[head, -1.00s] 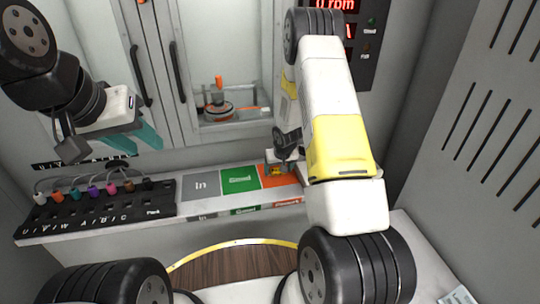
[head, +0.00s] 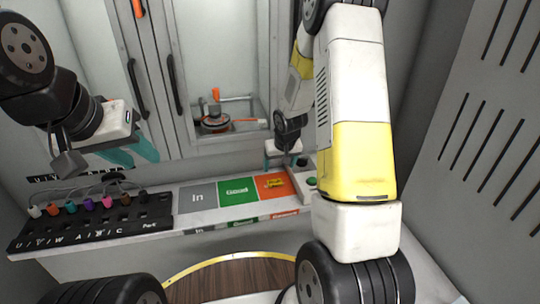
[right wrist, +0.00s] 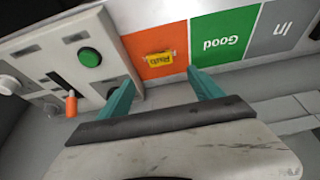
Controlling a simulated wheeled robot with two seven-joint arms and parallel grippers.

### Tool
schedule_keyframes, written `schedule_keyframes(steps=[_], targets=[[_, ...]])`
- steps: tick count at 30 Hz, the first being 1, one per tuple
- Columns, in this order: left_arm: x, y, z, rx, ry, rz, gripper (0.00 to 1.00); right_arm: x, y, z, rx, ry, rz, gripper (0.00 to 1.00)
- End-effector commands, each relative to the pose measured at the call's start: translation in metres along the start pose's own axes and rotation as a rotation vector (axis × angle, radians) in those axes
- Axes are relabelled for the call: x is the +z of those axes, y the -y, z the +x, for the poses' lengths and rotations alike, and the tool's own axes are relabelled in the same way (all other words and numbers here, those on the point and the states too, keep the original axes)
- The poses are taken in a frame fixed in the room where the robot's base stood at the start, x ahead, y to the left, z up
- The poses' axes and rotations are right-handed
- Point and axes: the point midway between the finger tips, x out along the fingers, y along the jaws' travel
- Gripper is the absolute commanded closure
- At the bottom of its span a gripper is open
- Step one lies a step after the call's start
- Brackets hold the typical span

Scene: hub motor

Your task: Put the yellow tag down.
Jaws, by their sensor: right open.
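The yellow tag (head: 274,183) lies on the orange area (head: 268,191) of the shelf, to the right of the green area marked Good. In the right wrist view the tag (right wrist: 158,57) shows lettering and lies flat on the orange area (right wrist: 140,42). My right gripper (right wrist: 160,90) is open and empty, its teal fingers apart and clear of the tag; in the head view it is at the back right of the orange area (head: 283,155). My left gripper (head: 140,152) is at the upper left, away from the tag, with teal fingers; its opening is unclear.
The green Good area (head: 238,190) and grey In area (head: 197,198) lie left of the orange one. A control box with a green button (right wrist: 89,57) stands beside the orange area. A black rack (head: 95,218) with several coloured plugs is at left. A cabinet with a motor (head: 215,122) stands behind.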

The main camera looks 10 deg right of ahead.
Motion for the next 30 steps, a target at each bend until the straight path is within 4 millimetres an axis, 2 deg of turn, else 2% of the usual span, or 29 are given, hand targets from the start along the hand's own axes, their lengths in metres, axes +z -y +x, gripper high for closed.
schedule_keyframes(steps=[2,5,8,12,14,18,21,24,27,30], targets=[[0.000,0.000,0.000,0.000,0.000,0.000,0.64,-0.004,0.000,-0.017,0.001,-0.010,0.004,0.25],[0.000,0.000,0.000,0.000,0.000,0.000,0.64,-0.009,0.001,-0.057,0.002,-0.029,0.017,0.25],[0.000,0.000,0.000,0.000,0.000,0.000,0.64,-0.009,0.004,-0.112,-0.003,-0.051,0.031,0.25],[0.000,0.000,0.000,0.000,0.000,0.000,0.64,0.007,0.011,-0.190,-0.023,-0.077,0.048,0.25],[0.000,0.000,0.000,0.000,0.000,0.000,0.64,0.018,0.016,-0.220,-0.036,-0.088,0.051,0.25],[0.000,0.000,0.000,0.000,0.000,0.000,0.64,0.054,0.028,-0.283,-0.073,-0.113,0.051,0.25],[0.000,0.000,0.000,0.000,0.000,0.000,0.64,0.084,0.038,-0.320,-0.105,-0.131,0.044,0.25],[0.000,0.000,0.000,0.000,0.000,0.000,0.64,0.112,0.046,-0.345,-0.132,-0.144,0.033,0.25],[0.000,0.000,0.000,0.000,0.000,0.000,0.64,0.133,0.053,-0.360,-0.154,-0.154,0.021,0.25],[0.000,0.000,0.000,0.000,0.000,0.000,0.64,0.145,0.057,-0.368,-0.168,-0.158,0.015,0.25]])
